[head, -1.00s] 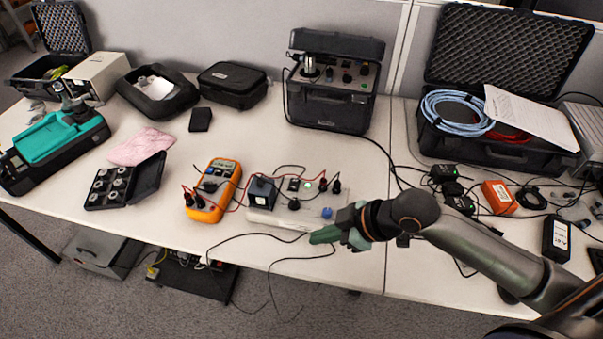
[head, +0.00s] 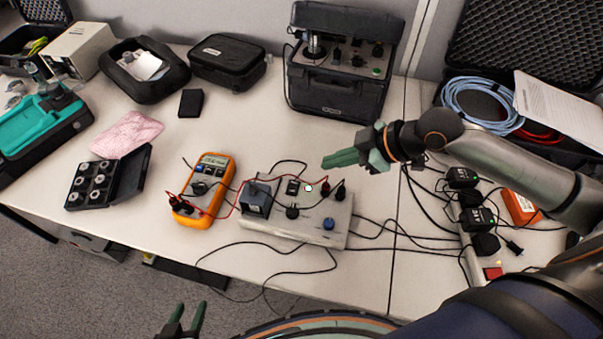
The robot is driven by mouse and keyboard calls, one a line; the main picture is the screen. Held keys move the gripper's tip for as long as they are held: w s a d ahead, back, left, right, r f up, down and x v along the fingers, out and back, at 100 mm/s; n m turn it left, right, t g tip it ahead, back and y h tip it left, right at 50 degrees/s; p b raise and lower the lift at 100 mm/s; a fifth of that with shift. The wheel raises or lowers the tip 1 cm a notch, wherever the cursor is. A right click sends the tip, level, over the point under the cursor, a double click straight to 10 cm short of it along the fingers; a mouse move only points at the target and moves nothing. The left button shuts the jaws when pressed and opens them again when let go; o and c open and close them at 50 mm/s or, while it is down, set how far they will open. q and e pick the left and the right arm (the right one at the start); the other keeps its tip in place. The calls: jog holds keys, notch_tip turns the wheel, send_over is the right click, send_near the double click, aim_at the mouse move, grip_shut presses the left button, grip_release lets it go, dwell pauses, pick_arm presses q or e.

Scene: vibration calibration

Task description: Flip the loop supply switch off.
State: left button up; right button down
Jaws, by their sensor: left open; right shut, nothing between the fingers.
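The loop supply is a pale grey box (head: 265,230) on the table. Its top has a small black switch (head: 292,187), a lit green lamp (head: 309,188), a black knob (head: 292,212) and a blue knob (head: 328,223). The switch's position is too small to tell. My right gripper (head: 326,162) is shut and empty, its fingers pointing left. In the picture it is just above the box's back edge, apart from the switch. My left gripper (head: 187,312) is open and empty at the bottom edge, in front of the table.
An orange multimeter (head: 214,172) stands left of the box, joined to it by red and black leads. A black case with a control panel (head: 340,95) stands behind. Cables (head: 270,243) lie in front and to the right.

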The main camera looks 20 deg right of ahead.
send_over(293, 183)
jog(key=s+d, duration=0.1)
jog(key=s, duration=0.1)
notch_tip(293, 183, down, 7)
jog(key=shift+d+r, duration=0.1)
jog(key=f, duration=0.3)
jog(key=shift+w+d+f+b, duration=0.1)
jog(key=shift+w+f+b, duration=0.1)
jog(key=shift+f+b, duration=0.1)
jog(key=shift+f, duration=0.35)
jog(key=shift+w+d+f, duration=0.15)
jog(key=shift+f, duration=0.15)
